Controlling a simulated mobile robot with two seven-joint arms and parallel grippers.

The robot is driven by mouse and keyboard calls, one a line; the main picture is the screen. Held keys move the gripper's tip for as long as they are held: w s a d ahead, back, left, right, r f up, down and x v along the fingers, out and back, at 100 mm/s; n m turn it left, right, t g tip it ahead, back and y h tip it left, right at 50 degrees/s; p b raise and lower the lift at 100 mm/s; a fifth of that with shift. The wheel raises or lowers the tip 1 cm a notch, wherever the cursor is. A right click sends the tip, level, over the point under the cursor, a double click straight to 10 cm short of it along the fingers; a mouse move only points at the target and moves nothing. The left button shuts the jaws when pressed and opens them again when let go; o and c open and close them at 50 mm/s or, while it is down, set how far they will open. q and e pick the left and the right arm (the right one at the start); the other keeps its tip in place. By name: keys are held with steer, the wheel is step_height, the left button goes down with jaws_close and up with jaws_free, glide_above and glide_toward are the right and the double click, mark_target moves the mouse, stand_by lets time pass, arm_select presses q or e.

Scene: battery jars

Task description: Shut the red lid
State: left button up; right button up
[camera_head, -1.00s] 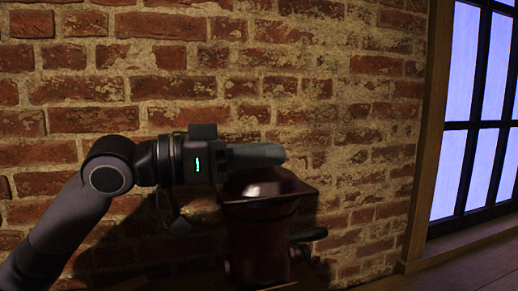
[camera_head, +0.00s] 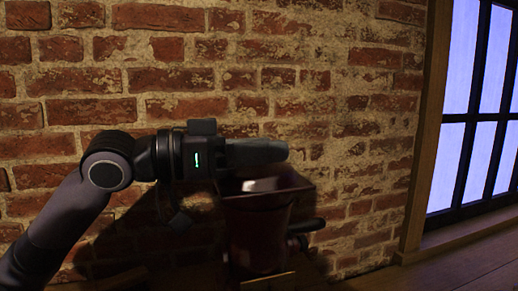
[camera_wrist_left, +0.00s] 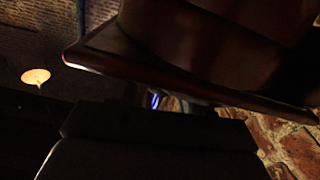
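The dark red jar (camera_head: 258,240) stands against the brick wall, in shadow. Its dark red lid (camera_head: 290,181) is at the top, with a bright, blurred glint on it; whether it is fully down I cannot tell. My left gripper (camera_head: 284,150) comes in from the left and is just above the lid, fingers pointing right. Its finger gap does not show, and whether it touches the lid is unclear. In the left wrist view, a dark red flat surface with an edge (camera_wrist_left: 150,74) fills the upper part, very near the camera. My right gripper is not recognisable.
A brick wall (camera_head: 365,130) is close behind the jar. A short dark part (camera_head: 305,227) juts out at the jar's right side. A wooden-framed window (camera_head: 470,110) is at the right, with bare wooden surface (camera_head: 465,262) below it. A round lamp (camera_wrist_left: 35,76) shows in the left wrist view.

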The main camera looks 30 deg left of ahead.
arm_select(q)
steer(key=shift+s+a+f+b, duration=0.15)
steer(key=shift+s+a+b, duration=0.25)
steer(key=shift+a+b, duration=0.05)
steer(key=b+v, duration=0.2)
steer(key=v, duration=0.1)
steer(key=shift+s+a, duration=0.15)
steer(key=shift+s, duration=0.15)
steer(key=shift+b+v, duration=0.7)
steer(key=shift+v, duration=0.4)
steer(key=shift+s, duration=0.1)
